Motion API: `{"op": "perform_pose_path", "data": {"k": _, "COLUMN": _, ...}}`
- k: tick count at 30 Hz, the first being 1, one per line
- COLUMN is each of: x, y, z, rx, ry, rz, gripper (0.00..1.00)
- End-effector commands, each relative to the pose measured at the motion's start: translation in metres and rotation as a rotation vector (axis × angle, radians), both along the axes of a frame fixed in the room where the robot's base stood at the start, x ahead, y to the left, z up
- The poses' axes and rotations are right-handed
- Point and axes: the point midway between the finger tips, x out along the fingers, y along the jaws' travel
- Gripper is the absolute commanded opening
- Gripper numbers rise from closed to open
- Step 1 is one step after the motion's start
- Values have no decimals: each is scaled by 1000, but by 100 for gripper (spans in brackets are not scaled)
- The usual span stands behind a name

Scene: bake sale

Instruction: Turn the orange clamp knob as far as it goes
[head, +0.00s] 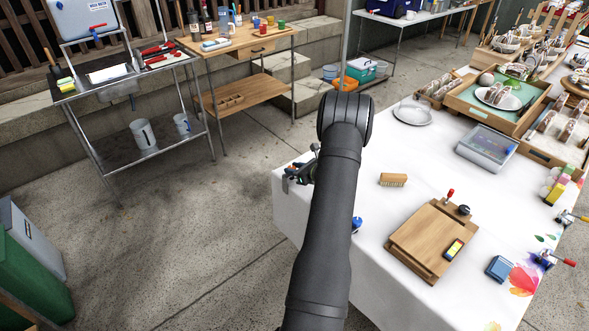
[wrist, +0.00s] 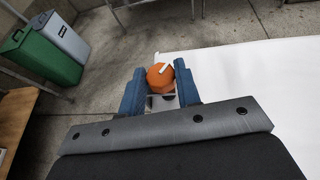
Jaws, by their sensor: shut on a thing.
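The orange clamp knob (wrist: 155,81) shows in the wrist view at the edge of the white tabletop, with a pale mark across its top. My gripper (wrist: 160,71) has its two blue fingers on either side of the knob, shut on it. A metal part of the clamp shows below the knob, between the fingers. In the head view my dark arm covers the knob and most of the gripper.
The white table (head: 380,215) holds a scrub brush (head: 393,180), a wooden board (head: 432,240), a plate (head: 412,112) and a display case (head: 486,147). Other clamps sit along its edges. Green and grey bins (wrist: 50,50) stand on the floor.

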Motion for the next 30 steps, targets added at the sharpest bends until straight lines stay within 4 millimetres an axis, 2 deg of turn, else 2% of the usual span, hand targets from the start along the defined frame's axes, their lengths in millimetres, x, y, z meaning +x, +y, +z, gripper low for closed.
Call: {"op": "perform_pose_path", "data": {"k": 30, "x": -6, "y": 8, "z": 0, "rx": 1, "ry": 3, "rz": -579, "gripper": 7}}
